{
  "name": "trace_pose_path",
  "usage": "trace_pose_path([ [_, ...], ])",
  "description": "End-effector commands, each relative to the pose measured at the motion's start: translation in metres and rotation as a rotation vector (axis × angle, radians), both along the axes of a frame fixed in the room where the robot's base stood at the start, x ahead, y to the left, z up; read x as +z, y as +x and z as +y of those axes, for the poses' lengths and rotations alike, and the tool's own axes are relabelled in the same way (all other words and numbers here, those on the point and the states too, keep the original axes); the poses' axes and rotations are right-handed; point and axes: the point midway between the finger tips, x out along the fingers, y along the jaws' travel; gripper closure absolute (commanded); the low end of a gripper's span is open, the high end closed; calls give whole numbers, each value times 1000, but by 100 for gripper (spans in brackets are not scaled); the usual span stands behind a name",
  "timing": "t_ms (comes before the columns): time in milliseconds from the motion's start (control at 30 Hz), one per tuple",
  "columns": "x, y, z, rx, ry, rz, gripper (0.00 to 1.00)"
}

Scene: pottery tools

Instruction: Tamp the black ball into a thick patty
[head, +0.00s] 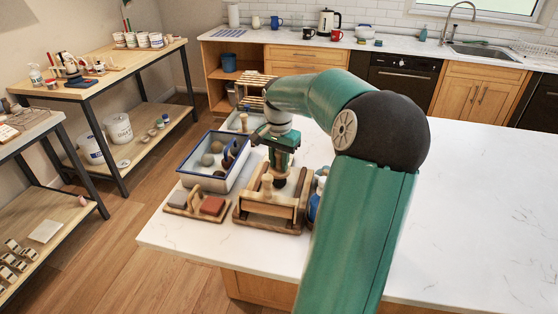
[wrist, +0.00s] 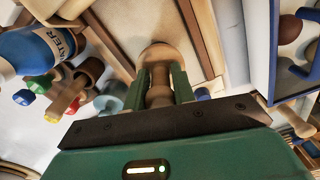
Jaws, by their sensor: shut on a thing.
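My gripper (wrist: 160,88) is shut on a turned wooden handle (wrist: 160,97), whose rounder end shows just beyond the fingers in the wrist view. In the head view my gripper (head: 281,176) points down over the back of a wooden frame tray (head: 268,222). The blue-rimmed tray (head: 184,168) to the left holds several grey, brown and dark balls. I cannot single out the black ball with certainty.
A small wooden tray (head: 180,212) with a grey and a red block lies at the front left. A blue-labelled water bottle (wrist: 30,48) and coloured-end tools (wrist: 65,105) stand close beside the frame tray. The white countertop (head: 470,220) right of my arm is clear.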

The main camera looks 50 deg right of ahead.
Motion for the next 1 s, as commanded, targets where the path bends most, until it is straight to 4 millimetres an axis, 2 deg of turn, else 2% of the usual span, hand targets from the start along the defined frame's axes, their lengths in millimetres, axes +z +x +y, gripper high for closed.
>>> trace_pose_path([
  [700,-15,0,0,0,0,0,100],
  [1000,-15,0,0,0,0,0,100],
])
